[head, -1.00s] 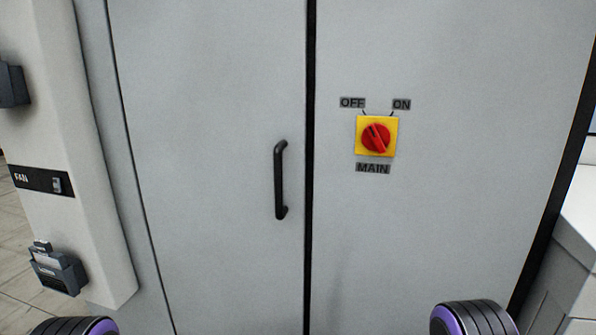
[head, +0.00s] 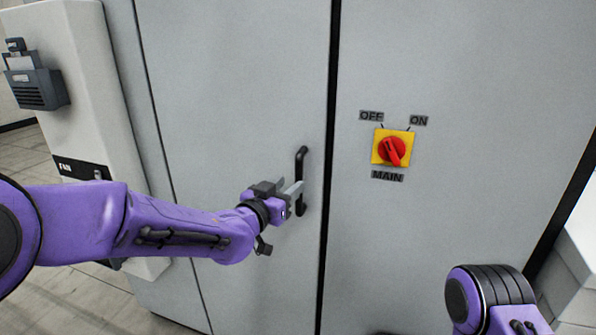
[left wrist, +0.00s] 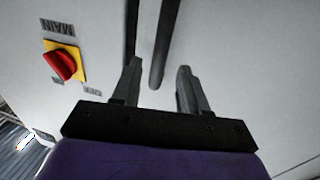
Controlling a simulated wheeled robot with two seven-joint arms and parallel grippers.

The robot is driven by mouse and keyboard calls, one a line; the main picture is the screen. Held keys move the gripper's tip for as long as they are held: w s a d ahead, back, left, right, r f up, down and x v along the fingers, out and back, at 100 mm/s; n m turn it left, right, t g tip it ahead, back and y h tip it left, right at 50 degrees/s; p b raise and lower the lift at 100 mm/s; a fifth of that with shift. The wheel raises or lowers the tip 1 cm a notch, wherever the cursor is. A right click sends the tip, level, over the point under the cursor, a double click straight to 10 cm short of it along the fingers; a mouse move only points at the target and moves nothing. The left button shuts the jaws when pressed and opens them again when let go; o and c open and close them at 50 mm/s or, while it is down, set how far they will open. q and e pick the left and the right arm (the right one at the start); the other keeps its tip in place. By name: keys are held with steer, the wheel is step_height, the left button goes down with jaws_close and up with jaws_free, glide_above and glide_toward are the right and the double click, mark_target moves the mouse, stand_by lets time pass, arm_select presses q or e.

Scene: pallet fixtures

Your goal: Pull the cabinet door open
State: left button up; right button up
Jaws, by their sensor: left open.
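The grey cabinet door (head: 235,90) is shut, with a dark seam along its right edge. A black vertical bar handle (head: 301,165) is fixed near that edge. My left gripper (head: 293,190) is open at the lower half of the handle. In the left wrist view the handle (left wrist: 161,50) runs between the two spread fingers of the gripper (left wrist: 155,85), with a gap to each. I cannot tell whether a finger touches it. My right arm shows at the lower right of the head view, but its gripper is out of view.
A red rotary switch on a yellow plate (head: 393,148), marked OFF, ON and MAIN, sits on the panel right of the seam. It also shows in the left wrist view (left wrist: 65,62). A pale housing marked FAN (head: 85,120) stands at the left.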

mark_target(297, 179)
arm_select(q)
steer(key=p+x, duration=0.1)
steer(key=x, duration=0.4)
steer(key=shift+d+r, duration=0.1)
steer(key=shift+d, duration=0.05)
steer(key=shift+w+d+p, duration=0.2)
steer(key=shift+w+p, duration=0.1)
steer(key=shift+w, duration=0.15)
jaws_close()
steer(key=shift+a, duration=0.1)
steer(key=shift+s, duration=0.15)
